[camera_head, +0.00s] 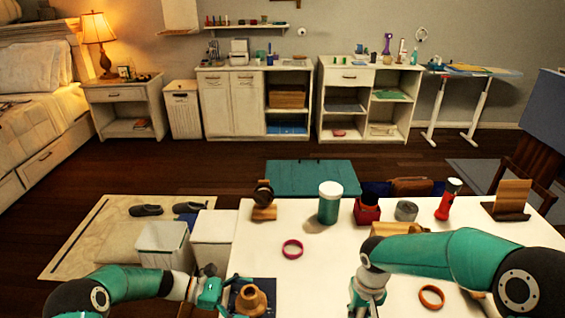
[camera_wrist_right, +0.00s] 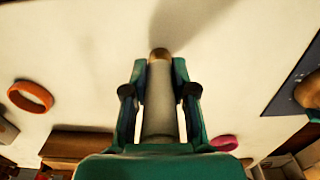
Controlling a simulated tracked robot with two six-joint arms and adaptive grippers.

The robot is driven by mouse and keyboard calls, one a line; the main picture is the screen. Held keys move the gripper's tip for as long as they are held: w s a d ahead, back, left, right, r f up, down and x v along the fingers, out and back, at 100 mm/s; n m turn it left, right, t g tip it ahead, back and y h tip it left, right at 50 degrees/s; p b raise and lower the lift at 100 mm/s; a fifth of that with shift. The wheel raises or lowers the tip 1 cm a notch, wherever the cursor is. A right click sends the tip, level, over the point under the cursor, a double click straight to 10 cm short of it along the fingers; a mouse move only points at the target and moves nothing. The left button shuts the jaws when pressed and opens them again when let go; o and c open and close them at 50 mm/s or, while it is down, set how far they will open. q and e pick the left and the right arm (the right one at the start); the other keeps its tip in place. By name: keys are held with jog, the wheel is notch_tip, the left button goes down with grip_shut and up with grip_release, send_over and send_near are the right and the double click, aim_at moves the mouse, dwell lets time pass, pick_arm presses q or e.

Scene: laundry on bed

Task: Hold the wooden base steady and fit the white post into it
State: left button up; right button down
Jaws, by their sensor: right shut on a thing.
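The wooden base (camera_head: 250,299) is a round, tan piece standing on a dark blue mat (camera_head: 270,287) at the table's front edge. Part of it also shows at the right edge of the right wrist view (camera_wrist_right: 309,92). My left gripper (camera_head: 222,291) is beside the base on its left; whether its fingers touch the base is unclear. My right gripper (camera_wrist_right: 158,92) is shut on the white post (camera_wrist_right: 158,105), which lies lengthwise between the fingers with a brown tip beyond them. In the head view the right arm hides the post.
On the white table (camera_head: 330,255) are a magenta ring (camera_head: 292,249), an orange ring (camera_head: 432,297), a green jar (camera_head: 330,203), a red pot (camera_head: 367,209), a grey tin (camera_head: 406,211) and a red flashlight (camera_head: 447,200). The middle between the arms is mostly clear.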

pick_arm(q)
jog(key=shift+c, duration=0.2)
jog(key=c, duration=0.6)
dwell(0.8)
